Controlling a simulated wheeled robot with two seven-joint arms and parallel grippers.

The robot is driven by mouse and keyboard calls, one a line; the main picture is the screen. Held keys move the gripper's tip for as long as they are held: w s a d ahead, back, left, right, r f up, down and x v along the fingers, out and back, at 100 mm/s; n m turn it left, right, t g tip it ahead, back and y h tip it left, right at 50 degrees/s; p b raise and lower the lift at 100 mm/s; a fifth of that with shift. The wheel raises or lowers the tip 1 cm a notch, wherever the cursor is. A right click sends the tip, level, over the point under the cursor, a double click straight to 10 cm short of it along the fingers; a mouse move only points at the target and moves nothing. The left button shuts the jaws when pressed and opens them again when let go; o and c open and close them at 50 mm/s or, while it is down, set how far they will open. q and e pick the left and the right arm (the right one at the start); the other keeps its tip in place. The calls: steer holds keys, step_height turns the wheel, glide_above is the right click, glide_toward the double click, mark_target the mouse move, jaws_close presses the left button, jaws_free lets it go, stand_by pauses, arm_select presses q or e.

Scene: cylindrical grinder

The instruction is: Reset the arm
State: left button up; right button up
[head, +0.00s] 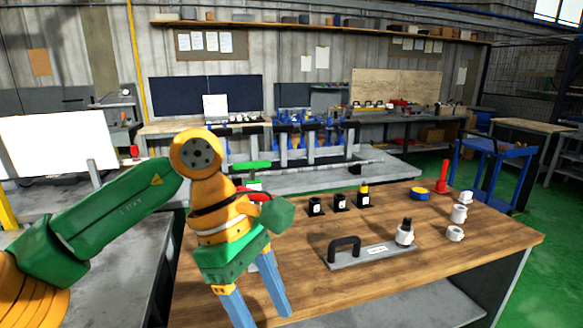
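My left arm comes in from the left, with a green link and a yellow wrist joint. It bends down so that my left gripper (262,317) hangs at the left end of the wooden table (400,262). Its two blue fingers are spread apart and point down, with nothing seen between them. The lower picture edge lies close to the fingertips. Whether they touch the table cannot be told. My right gripper and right arm are not in view.
On the table are a grey plate with a black handle (345,243), a white-and-black part (404,233), several black holders (340,202), a yellow-blue round part (419,193), a red piece (443,177) and white rings (455,233). A blue cart (495,165) stands right.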

arm_select(q)
steer(key=w+d+n+g+h, duration=0.2)
steer(key=d+n+h, duration=0.5)
steer(key=d+h, duration=0.35)
steer(key=w+f+n+t+h, duration=0.6)
steer(key=w+n+t, duration=0.3)
steer(key=n, duration=0.5)
steer(key=w+a+f+n+t+y, duration=0.2)
steer(key=a+f+n+t+y, duration=0.35)
steer(key=f+n, duration=0.65)
steer(key=w+a+f+n+t+y, duration=0.2)
steer(key=a+f+n+t+y, duration=0.2)
steer(key=a+f+n+y, duration=0.7)
steer(key=s+a+f+n+g+y, duration=0.1)
steer(key=s+a+f+n+g, duration=0.25)
steer(key=s+f, duration=0.7)
steer(key=s+a+f+n+g+y, duration=0.1)
steer(key=s+a+f+n+g, duration=0.2)
steer(key=s+f, duration=0.7)
steer(key=s+a+f+n+g+y, duration=0.1)
steer(key=s+f+n+g, duration=0.2)
steer(key=s, duration=0.8)
steer(key=s+a+f+n+g+y, duration=0.1)
steer(key=s+a+f+n+g, duration=0.1)
steer(key=s+f, duration=0.5)
steer(key=s+n+g, duration=0.1)
steer(key=s, duration=0.3)
steer(key=shift+a+f+g, duration=0.2)
steer(key=shift+f+g, duration=0.05)
steer(key=shift+g, duration=0.15)
